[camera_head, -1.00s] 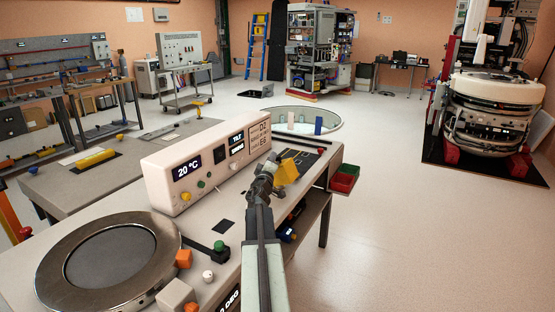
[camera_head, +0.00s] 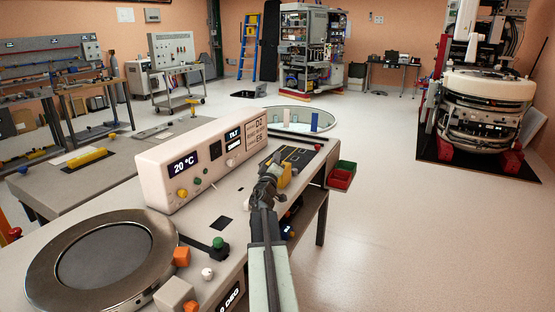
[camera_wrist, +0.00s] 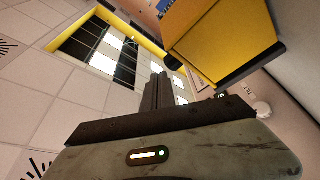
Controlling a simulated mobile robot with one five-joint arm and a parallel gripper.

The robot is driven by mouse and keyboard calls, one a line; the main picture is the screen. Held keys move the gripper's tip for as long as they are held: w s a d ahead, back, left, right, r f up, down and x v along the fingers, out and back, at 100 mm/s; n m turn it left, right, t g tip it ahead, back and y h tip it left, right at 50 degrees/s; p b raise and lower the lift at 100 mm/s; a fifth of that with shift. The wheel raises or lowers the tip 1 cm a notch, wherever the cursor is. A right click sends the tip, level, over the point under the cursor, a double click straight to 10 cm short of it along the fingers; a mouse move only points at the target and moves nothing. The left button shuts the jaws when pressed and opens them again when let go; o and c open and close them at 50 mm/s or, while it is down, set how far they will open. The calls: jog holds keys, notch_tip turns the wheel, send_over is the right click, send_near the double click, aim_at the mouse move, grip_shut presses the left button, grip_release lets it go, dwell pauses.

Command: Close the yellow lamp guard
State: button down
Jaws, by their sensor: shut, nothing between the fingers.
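The yellow lamp guard (camera_head: 285,175) is at the right end of the bench, just right of my gripper in the head view, partly hidden behind it. In the wrist view a large yellow box-like part (camera_wrist: 222,40), likely the guard, fills the upper right, close to the fingers. My gripper (camera_head: 270,168) is shut and empty, beside the guard. Its dark fingers show in the wrist view (camera_wrist: 158,92), left of and below the yellow part. I cannot tell whether they touch it, or how far the guard is open.
A cream console (camera_head: 200,160) with displays and knobs stands left of my arm. A round metal plate (camera_head: 100,260) is at front left, with coloured knobs beside it. Red and green bins (camera_head: 341,175) are at the bench's right side.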

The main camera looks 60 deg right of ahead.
notch_tip(320, 180, up, 4)
jog(key=p, duration=0.3)
jog(key=s+a+f+b, duration=0.1)
jog(key=a+f+b, duration=0.2)
jog(key=a, duration=0.6)
jog(key=shift+s+f+b, duration=0.35)
jog(key=shift+f+b, duration=0.05)
jog(key=shift+f, duration=0.05)
